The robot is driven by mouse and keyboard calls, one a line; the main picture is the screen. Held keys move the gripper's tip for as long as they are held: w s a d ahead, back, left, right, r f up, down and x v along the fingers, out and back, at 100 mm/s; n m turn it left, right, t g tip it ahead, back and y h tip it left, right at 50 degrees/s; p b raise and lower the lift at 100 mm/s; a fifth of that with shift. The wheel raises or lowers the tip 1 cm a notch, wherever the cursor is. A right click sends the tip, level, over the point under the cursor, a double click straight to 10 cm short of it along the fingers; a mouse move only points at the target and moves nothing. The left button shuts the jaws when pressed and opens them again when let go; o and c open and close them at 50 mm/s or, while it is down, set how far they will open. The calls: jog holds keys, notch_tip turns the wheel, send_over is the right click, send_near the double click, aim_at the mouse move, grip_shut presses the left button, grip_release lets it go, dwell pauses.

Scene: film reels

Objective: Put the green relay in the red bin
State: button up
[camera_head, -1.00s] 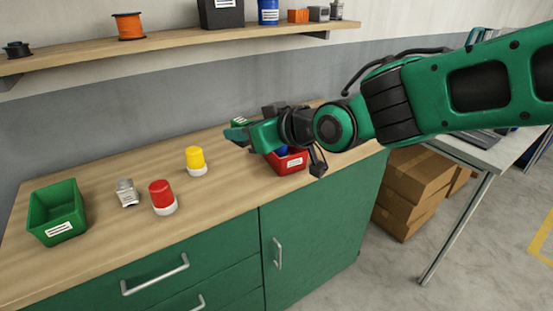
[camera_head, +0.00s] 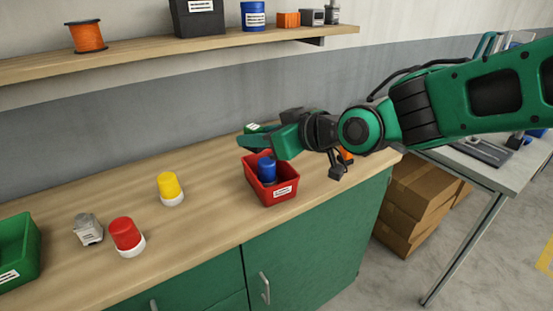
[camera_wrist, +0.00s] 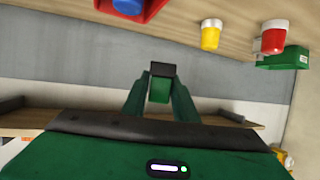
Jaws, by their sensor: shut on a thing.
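The green relay shows in the wrist view (camera_wrist: 160,98) as a small green block with a dark end, held between the fingertips of my gripper (camera_wrist: 160,88). In the head view only part of the relay (camera_head: 256,128), with a white label, shows behind my gripper (camera_head: 255,140); the fingers hide the rest. The gripper is shut on it. The red bin (camera_head: 283,189) stands on the counter just below and in front of the gripper in the picture. A blue-topped thing (camera_head: 266,168) is in the bin. The relay appears raised above the counter; its exact height is unclear.
A yellow-topped button (camera_head: 169,186), a red-topped button (camera_head: 125,234) and a grey metal part (camera_head: 88,229) stand on the counter (camera_head: 215,205) left of the bin. A green bin (camera_head: 20,250) is at far left. An orange thing (camera_head: 346,154) is partly hidden behind my arm.

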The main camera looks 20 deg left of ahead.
jog(key=w+d+f, duration=0.3)
jog(key=w+f, duration=0.1)
jog(key=f, duration=0.3)
jog(key=shift+w+f, duration=0.2)
jog(key=shift+f, duration=0.05)
jog(key=shift+f, duration=0.55)
jog(key=o, duration=1.1)
jog(key=v, duration=0.8)
jog(key=r+v, duration=0.1)
jog(key=v, duration=0.3)
jog(key=shift+r, duration=0.15)
